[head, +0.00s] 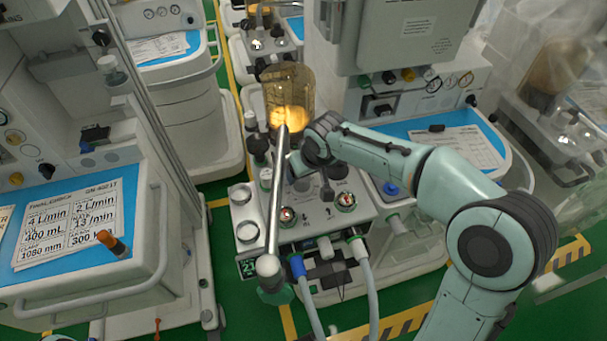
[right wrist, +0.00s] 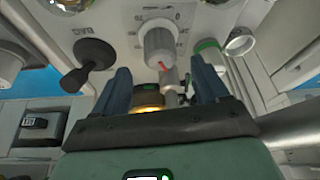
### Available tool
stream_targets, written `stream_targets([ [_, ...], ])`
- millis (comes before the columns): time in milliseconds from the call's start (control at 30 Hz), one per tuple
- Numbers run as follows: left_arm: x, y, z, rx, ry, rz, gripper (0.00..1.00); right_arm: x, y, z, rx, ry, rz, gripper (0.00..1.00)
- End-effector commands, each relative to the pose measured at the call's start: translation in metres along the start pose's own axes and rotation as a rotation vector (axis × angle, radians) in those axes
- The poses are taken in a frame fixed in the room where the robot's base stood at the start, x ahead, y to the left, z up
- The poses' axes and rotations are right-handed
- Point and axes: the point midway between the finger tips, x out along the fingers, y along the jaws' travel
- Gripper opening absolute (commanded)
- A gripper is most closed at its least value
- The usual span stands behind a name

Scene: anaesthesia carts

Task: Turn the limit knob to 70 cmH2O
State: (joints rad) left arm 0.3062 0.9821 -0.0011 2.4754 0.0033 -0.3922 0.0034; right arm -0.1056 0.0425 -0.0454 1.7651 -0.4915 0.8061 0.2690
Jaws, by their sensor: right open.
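A pale grey knob (right wrist: 160,45) with a red pointer mark stands on a white panel with a printed scale in the right wrist view. I cannot read its setting reliably. My right gripper (right wrist: 160,82) is open, its two dark blue fingers on either side of the space just below the knob, and it holds nothing. In the head view my right arm reaches from the right to the central machine (head: 326,224), and its wrist hides the fingers and the knob. My left gripper is not in view.
A black-handled knob (right wrist: 90,62) sits left of the pale knob, and a green-ringed fitting (right wrist: 208,50) sits right. A metal pole (head: 276,200) and an amber canister (head: 287,95) stand close to my wrist. A cart (head: 80,220) stands left; green floor shows between carts.

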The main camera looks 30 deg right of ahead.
Motion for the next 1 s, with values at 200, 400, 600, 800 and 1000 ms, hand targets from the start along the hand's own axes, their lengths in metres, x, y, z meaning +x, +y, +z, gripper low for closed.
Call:
stream_targets([
  [200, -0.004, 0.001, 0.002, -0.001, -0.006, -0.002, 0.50, -0.049, 0.000, -0.001, 0.001, 0.003, 0.000, 0.74],
  [400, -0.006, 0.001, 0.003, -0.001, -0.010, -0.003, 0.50, -0.073, 0.000, 0.000, 0.000, 0.001, 0.000, 0.74],
  [600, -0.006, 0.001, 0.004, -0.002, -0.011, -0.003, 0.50, -0.079, 0.000, 0.001, 0.000, -0.002, 0.001, 0.74],
  [800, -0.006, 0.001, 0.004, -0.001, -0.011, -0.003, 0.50, -0.078, 0.000, 0.001, -0.001, -0.002, 0.000, 0.74],
  [1000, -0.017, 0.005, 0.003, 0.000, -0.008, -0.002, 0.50, -0.069, -0.005, -0.002, -0.106, -0.057, -0.032, 0.74],
])
